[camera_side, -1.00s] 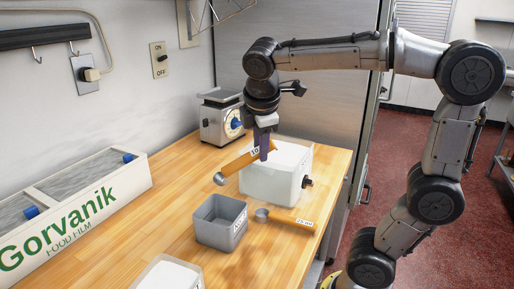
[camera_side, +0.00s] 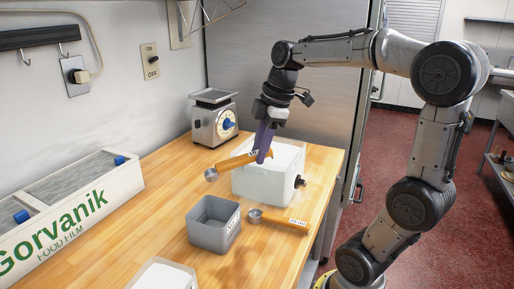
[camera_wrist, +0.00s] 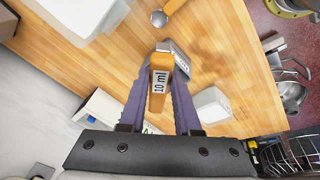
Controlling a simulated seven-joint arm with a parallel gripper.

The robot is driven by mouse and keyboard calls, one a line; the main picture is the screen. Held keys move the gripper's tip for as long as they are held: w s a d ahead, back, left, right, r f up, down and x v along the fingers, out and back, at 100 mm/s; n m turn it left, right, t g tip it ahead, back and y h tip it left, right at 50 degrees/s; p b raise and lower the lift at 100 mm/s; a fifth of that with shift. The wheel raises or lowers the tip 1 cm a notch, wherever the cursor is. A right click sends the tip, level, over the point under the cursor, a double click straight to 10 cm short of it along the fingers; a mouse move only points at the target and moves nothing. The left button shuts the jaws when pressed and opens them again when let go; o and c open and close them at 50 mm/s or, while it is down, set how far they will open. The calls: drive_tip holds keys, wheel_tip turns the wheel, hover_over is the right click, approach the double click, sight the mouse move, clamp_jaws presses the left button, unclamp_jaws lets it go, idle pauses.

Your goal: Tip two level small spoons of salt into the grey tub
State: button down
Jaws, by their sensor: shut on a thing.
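My gripper (camera_side: 262,157) is shut on the orange handle of a spoon (camera_side: 234,162) marked 10 ml. In the wrist view, the fingers of my gripper (camera_wrist: 158,108) pinch this handle (camera_wrist: 160,75). The spoon is in the air above the white box, its round metal bowl out to the left and a little lower; I cannot tell what the bowl holds. The open grey tub (camera_side: 208,236) stands on the counter, below and in front of the spoon. A white tub (camera_side: 187,281) at the bottom edge holds something white, partly cut off.
A second orange-handled spoon (camera_side: 285,220) lies right of the grey tub. A white box (camera_side: 258,185) with a dark knob stands behind it. A scale (camera_side: 213,125) is at the back, a food film box (camera_side: 80,215) on the left. Bare counter lies between film box and grey tub.

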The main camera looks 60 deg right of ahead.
drive_tip(key=shift+d, duration=0.15)
drive_tip(key=shift+s+d+f+t+y, duration=0.1)
drive_tip(key=shift+d+t+y, duration=0.1)
drive_tip(key=shift+y, duration=0.5)
drive_tip(key=shift+d+f+t+y, duration=0.1)
drive_tip(key=shift+d+t+y, duration=0.1)
drive_tip(key=shift+y, duration=0.5)
drive_tip(key=shift+r, duration=0.1)
drive_tip(key=shift+r, duration=1.4)
